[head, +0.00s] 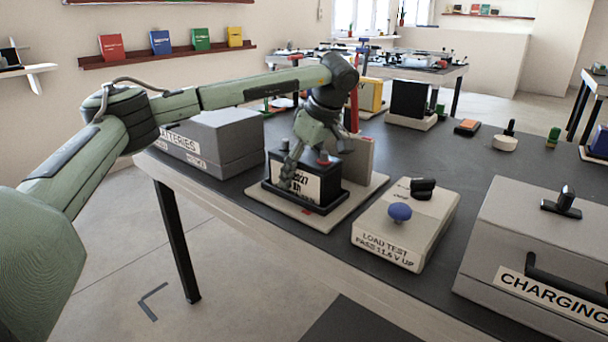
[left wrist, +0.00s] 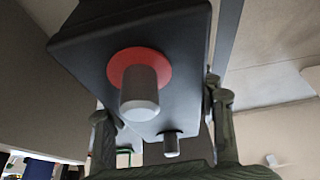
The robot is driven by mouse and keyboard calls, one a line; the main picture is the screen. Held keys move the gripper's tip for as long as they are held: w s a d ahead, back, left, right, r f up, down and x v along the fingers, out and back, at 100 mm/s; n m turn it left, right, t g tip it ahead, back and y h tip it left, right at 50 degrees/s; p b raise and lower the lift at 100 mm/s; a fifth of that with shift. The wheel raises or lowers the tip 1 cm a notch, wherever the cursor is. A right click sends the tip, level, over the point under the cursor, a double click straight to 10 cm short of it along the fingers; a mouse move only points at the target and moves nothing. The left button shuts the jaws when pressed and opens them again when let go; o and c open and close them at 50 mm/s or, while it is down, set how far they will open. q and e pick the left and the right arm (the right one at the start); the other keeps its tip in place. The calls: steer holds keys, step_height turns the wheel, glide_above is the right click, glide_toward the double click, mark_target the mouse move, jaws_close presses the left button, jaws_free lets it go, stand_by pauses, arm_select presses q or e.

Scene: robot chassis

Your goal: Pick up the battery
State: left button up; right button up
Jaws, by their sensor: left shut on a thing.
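The battery (head: 312,186) is a black block with a pale label. It appears upright over a beige base board (head: 348,207) with a dark tray rim (head: 305,208) around its foot. I cannot tell whether it touches the tray. My left gripper (head: 296,168) comes down from above and is shut on the battery. In the left wrist view the battery (left wrist: 190,62) lies between the two fingers of the gripper (left wrist: 163,118). Its grey terminal post with a red ring (left wrist: 139,90) and a second, smaller post (left wrist: 171,144) show there. My right gripper is not in view.
A grey batteries box (head: 228,140) stands left of the base board. A load test box (head: 405,225) with a blue knob is to the right, and a grey charging box (head: 540,240) is farther right. A black panel on a pale stand (head: 408,105) stands behind.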

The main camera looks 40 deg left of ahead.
mark_target(287, 157)
arm_select(q)
steer(key=shift+w+r, duration=0.1)
steer(key=shift+r, duration=0.1)
jaws_close()
steer(key=shift+r, duration=0.55)
step_height(287, 157, up, 3)
steer(key=s+r, duration=0.2)
steer(key=s, duration=0.1)
steer(key=shift+s+d+r, duration=0.1)
steer(key=shift+d+r, duration=0.05)
steer(key=s+d+r+p, duration=0.1)
steer(key=s+r, duration=0.3)
steer(key=s, duration=0.4)
steer(key=shift+s+d+r+p, duration=0.2)
steer(key=shift+r+p, duration=0.05)
steer(key=shift+p, duration=0.6)
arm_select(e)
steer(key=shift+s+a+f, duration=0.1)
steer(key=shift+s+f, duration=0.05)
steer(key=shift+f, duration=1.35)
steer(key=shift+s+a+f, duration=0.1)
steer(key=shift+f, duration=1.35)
